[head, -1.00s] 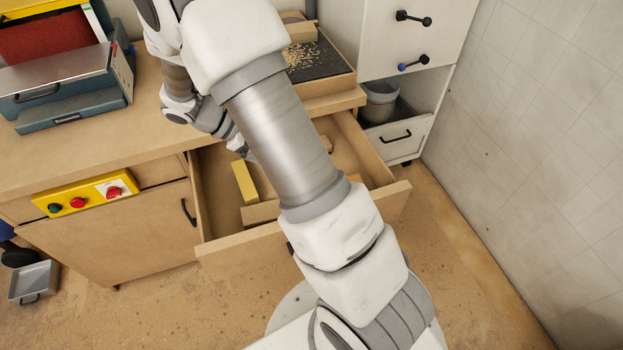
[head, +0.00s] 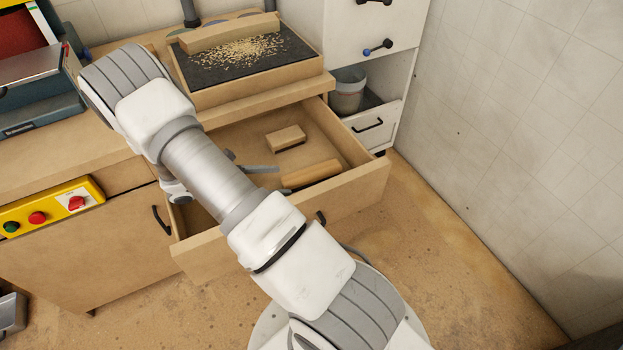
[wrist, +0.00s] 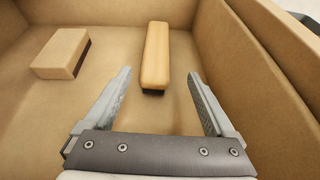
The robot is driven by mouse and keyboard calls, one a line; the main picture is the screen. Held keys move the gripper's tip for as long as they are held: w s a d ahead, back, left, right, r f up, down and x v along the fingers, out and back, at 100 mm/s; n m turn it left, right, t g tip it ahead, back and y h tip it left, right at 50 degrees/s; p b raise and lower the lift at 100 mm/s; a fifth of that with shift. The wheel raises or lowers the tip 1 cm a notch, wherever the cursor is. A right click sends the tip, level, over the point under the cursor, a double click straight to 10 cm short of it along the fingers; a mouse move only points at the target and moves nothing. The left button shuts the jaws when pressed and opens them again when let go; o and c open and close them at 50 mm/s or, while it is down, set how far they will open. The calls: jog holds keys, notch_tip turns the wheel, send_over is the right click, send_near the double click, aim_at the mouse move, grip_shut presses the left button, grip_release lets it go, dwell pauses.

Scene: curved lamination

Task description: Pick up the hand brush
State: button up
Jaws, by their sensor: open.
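The hand brush (head: 311,174), a long light-wood bar, lies in the open drawer near its front wall. In the wrist view the brush (wrist: 156,55) points away from me, with a dark strip low on its near end. My gripper (wrist: 160,73) is open and empty. Its fingertips stand on either side of the line of the brush's near end, with the brush a little nearer the left finger. Contact is not visible. In the head view my gripper (head: 249,163) is partly hidden by my arm, left of the brush.
A small wooden block (head: 286,137) with a dark underside lies behind the brush; in the wrist view the block (wrist: 62,53) is to the left. The drawer's front wall (head: 345,205) runs close by the brush. A tray of shavings (head: 215,93) sits on the bench above.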

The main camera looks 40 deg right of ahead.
aim_at(297, 177)
jog(key=x, duration=0.4)
jog(key=shift+d+f+b, duration=0.1)
jog(key=shift+d+b, duration=0.05)
jog(key=shift+b, duration=0.25)
jog(key=x, duration=0.1)
jog(key=b+x, duration=0.1)
jog(key=x, duration=0.1)
jog(key=b+x, duration=0.1)
jog(key=x, duration=0.1)
jog(key=shift+w+d+r, duration=0.25)
jog(key=shift+w, duration=0.05)
grip_shut()
